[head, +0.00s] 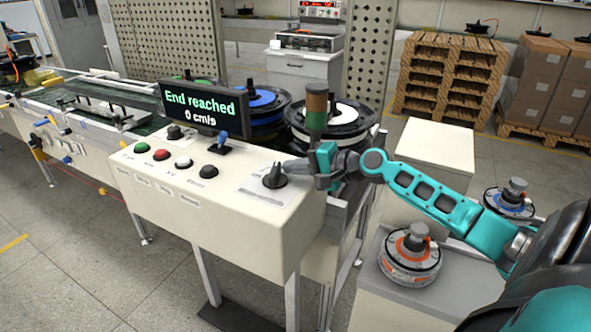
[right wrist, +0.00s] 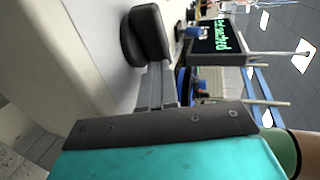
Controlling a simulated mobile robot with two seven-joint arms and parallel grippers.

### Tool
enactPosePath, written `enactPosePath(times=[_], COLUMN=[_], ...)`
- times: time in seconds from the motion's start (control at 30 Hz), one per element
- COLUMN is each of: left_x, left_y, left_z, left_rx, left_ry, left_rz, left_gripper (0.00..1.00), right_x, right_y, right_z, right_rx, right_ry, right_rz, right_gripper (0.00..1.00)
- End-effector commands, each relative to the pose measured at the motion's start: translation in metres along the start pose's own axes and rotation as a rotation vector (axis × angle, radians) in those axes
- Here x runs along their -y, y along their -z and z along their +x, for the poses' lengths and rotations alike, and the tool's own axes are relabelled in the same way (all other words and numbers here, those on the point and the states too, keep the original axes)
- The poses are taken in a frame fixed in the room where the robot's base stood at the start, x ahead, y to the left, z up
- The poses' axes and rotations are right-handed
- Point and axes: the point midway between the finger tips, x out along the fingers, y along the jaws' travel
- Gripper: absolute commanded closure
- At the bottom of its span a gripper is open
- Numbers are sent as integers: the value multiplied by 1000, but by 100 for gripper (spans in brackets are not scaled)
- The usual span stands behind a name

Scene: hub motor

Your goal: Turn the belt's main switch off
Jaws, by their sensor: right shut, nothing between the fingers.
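A black rotary knob (head: 274,177), which looks like the main switch, sits on a white label plate at the right end of the white control panel (head: 235,215). The label is too small to read. My right gripper (head: 290,166) is shut and empty, its fingertips just right of the knob. In the right wrist view the shut fingertips (right wrist: 156,72) point at the black knob (right wrist: 148,35) and are close against it; I cannot tell whether they touch. My left gripper is not in view.
A display (head: 200,102) on the panel reads "End reached, 0 cm/s". Several push buttons (head: 184,162) and a small blue-topped lever (head: 221,141) are left of the knob. A signal lamp (head: 316,105) stands behind my gripper.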

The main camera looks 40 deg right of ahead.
Motion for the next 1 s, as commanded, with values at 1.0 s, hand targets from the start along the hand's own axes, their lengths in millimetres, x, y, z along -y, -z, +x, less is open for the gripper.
enactPosePath(times=[1.0], left_x=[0], left_y=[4], left_z=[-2], left_rx=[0], left_ry=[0], left_rz=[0], left_gripper=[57], right_x=[4], right_y=[10], right_z=[12], right_rx=[1], right_ry=[0], right_rz=[0], right_gripper=[100])
